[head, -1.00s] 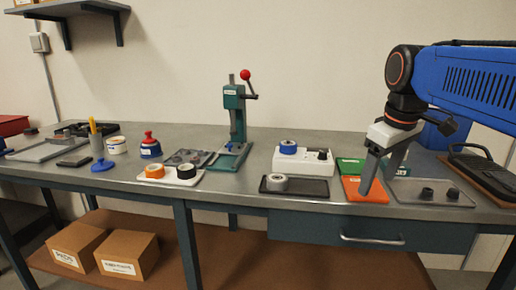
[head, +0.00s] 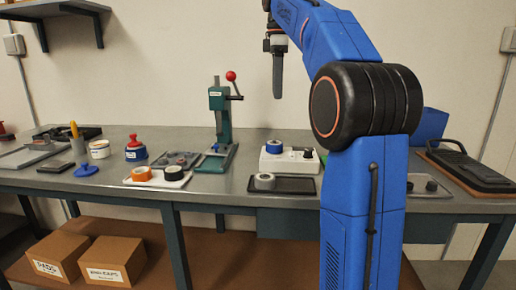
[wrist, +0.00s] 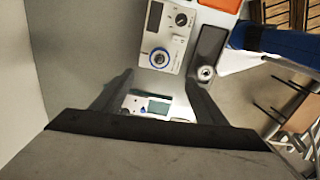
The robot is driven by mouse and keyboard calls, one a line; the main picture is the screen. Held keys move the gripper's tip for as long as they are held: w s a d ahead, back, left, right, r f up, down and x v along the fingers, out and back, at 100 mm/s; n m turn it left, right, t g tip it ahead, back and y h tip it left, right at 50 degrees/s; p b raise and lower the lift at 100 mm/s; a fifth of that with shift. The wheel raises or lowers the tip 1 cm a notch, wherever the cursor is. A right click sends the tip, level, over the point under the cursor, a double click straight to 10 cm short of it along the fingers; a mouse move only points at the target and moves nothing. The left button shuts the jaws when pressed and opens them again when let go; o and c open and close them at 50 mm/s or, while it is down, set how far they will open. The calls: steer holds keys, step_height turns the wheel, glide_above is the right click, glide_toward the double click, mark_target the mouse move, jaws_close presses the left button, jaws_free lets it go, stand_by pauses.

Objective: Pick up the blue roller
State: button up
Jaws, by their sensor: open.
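The blue roller (head: 274,147) sits upright on top of a white box-shaped device (head: 290,162) near the middle of the table. My gripper (head: 278,95) hangs fingers-down, high above the table around the device. In the wrist view its two dark fingers (wrist: 160,78) are spread wide with nothing between them at the tips. The roller is well below and apart from the fingers.
A dark tray with a grey roller (head: 265,181) lies in front of the device. A green press with a red knob (head: 221,118) stands to its left. An orange roller (head: 141,174) and a black one (head: 173,173) lie further left. My arm hides part of the right side.

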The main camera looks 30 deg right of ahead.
mark_target(274, 147)
steer(key=f, duration=1.7)
steer(key=shift+w+a+f, duration=0.15)
steer(key=shift+a, duration=0.05)
steer(key=c, duration=1.2)
